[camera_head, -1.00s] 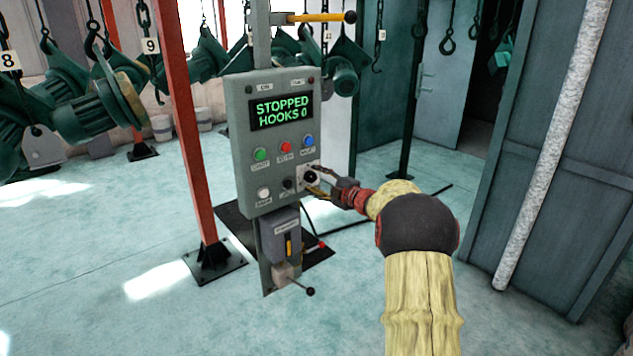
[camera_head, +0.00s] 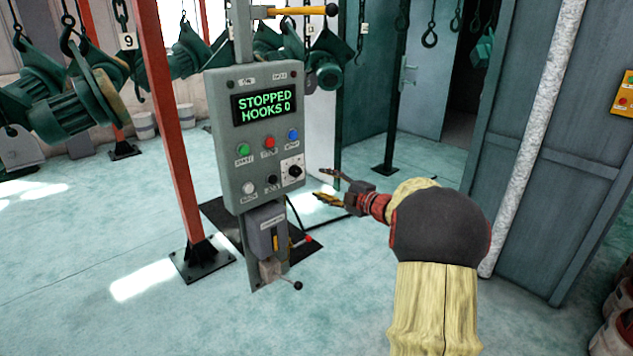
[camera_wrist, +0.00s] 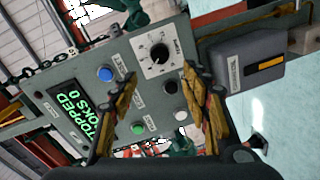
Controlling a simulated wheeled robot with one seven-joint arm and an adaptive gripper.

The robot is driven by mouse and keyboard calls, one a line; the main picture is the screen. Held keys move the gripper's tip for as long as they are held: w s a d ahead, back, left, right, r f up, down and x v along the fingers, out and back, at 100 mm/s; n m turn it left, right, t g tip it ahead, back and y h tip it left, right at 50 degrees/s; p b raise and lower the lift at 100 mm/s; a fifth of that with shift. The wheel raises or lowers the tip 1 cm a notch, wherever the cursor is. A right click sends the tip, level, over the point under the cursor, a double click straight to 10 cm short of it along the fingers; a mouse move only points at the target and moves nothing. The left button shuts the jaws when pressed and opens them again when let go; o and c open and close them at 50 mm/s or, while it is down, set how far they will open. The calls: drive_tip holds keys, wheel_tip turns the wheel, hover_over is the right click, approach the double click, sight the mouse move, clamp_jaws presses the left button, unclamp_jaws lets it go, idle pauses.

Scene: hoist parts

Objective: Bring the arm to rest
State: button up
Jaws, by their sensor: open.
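My gripper (camera_head: 328,187) is open and empty, just right of the grey control panel (camera_head: 236,170) in the head view. Its two fingers also show in the wrist view (camera_wrist: 160,110), spread apart in front of the panel. A black rotary knob (camera_head: 295,171) on a white plate sits at the panel's lower right. It also shows in the wrist view (camera_wrist: 159,52), beyond the fingertips. The fingers are apart from the knob. The panel's display (camera_head: 264,106) reads "STOPPED HOOKS 0". My arm reaches in from the lower right.
A red post (camera_head: 168,120) stands left of the panel. A lever box (camera_head: 268,232) with a handle hangs below the panel. Green hoists (camera_head: 75,105) and chains hang at the back left. A grey cabinet (camera_head: 550,150) with a pale pipe stands at the right. The floor between is clear.

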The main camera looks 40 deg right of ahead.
drive_tip(key=shift+s, duration=0.3)
idle(0.4)
